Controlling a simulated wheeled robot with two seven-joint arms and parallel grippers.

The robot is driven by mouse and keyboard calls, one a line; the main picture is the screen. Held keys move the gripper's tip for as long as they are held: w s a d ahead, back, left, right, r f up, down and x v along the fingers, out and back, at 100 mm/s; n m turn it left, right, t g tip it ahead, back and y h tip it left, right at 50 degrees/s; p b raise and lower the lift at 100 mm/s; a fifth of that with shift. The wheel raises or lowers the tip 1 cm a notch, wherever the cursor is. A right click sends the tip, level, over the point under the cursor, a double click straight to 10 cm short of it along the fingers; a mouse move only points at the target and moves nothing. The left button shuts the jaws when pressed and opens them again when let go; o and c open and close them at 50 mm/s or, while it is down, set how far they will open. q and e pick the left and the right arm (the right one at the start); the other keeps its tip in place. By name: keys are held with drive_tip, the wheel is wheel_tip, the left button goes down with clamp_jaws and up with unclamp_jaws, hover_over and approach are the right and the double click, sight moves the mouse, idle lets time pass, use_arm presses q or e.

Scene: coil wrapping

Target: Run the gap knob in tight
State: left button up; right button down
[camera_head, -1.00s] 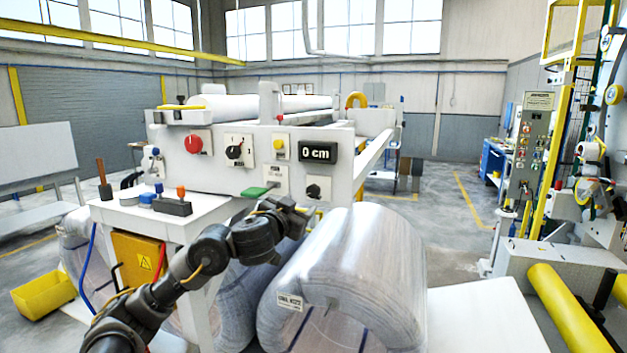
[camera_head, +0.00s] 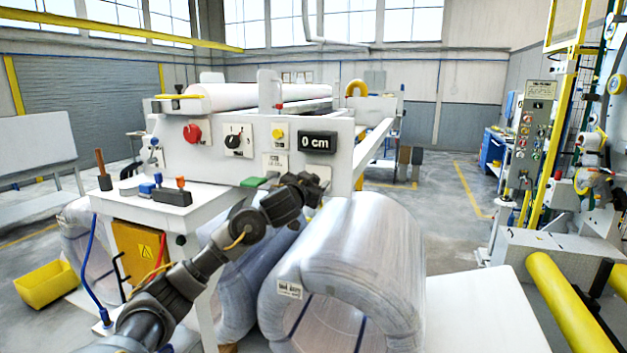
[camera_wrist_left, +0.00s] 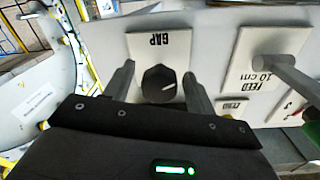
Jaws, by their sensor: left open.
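The gap knob (camera_wrist_left: 158,84) is a dark, faceted knob with a pale pointer line, on a white plate marked GAP that appears upside down in the left wrist view. My left gripper (camera_wrist_left: 157,76) is open, with one finger on each side of the knob and a visible space between finger and knob. I cannot tell how deep the fingers reach along it. In the head view my left gripper (camera_head: 314,186) is at the lower right of the machine's front panel (camera_head: 215,165) and hides the knob. My right gripper is not in view.
A feed plate with a grey lever (camera_wrist_left: 285,72) is close to the right finger. A wrapped coil (camera_head: 365,235) stands just below my left arm. A 0 cm display (camera_head: 317,142), red knob (camera_head: 192,133) and yellow button (camera_head: 278,134) are higher on the panel.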

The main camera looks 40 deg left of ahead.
use_arm(q)
drive_tip(key=shift+w, duration=0.1)
drive_tip(key=c, duration=0.9)
drive_tip(key=shift+d, duration=0.1)
drive_tip(key=shift+c, duration=0.5)
